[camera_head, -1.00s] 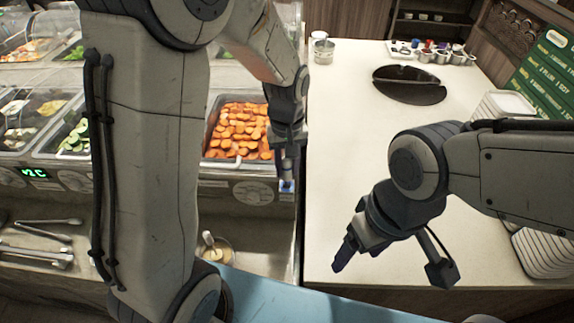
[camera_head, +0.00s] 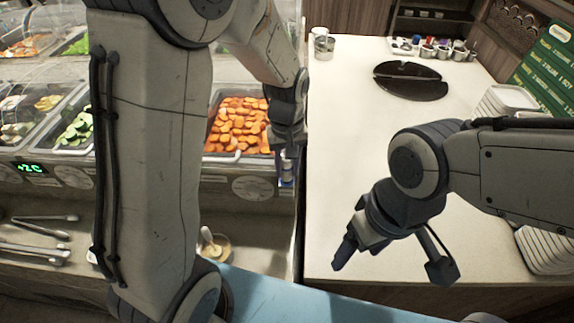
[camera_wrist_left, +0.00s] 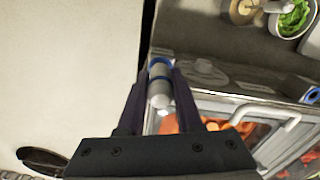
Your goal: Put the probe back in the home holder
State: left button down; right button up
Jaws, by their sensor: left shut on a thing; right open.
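The probe is a white cylinder with blue bands (camera_wrist_left: 159,88), and it sits between the fingers of my left gripper (camera_wrist_left: 157,98) in the left wrist view. In the head view my left gripper (camera_head: 288,160) is shut on it at the right end of the food counter, beside the orange vegetable tray. The probe's lower end is hard to make out there. A blue-ringed fitting (camera_wrist_left: 312,95) shows on the counter rail at the right edge of the wrist view; I cannot tell whether it is the home holder. My right gripper (camera_head: 348,250) is open and empty above the pale worktop.
The orange vegetable tray (camera_head: 237,127) is left of my left gripper. A small bowl with a utensil (camera_head: 213,246) stands below it, and tongs (camera_head: 38,250) lie at left. A dark round disc (camera_head: 410,80) is on the worktop (camera_head: 345,150), whose middle is clear.

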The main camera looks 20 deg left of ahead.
dwell(0.4)
pick_arm(q)
jog(key=c, duration=0.5)
grip_release()
notch_tip(320, 180, up, 9)
jog(key=shift+r+b, duration=0.2)
jog(key=shift+b, duration=0.4)
jog(key=shift+r, duration=0.45)
jog(key=shift+s+d, duration=0.1)
jog(key=s+d+f+m, duration=0.1)
jog(key=s+d+m, duration=0.1)
jog(key=s+m, duration=0.2)
jog(key=s+d+f+m, duration=0.1)
jog(key=s+d+m, duration=0.2)
jog(key=s, duration=0.6)
jog(key=s+d+f+m+h, duration=0.1)
jog(key=s+d+f+m, duration=0.1)
jog(key=s+m, duration=0.3)
jog(key=shift+s+d, duration=0.3)
jog(key=shift+s, duration=0.7)
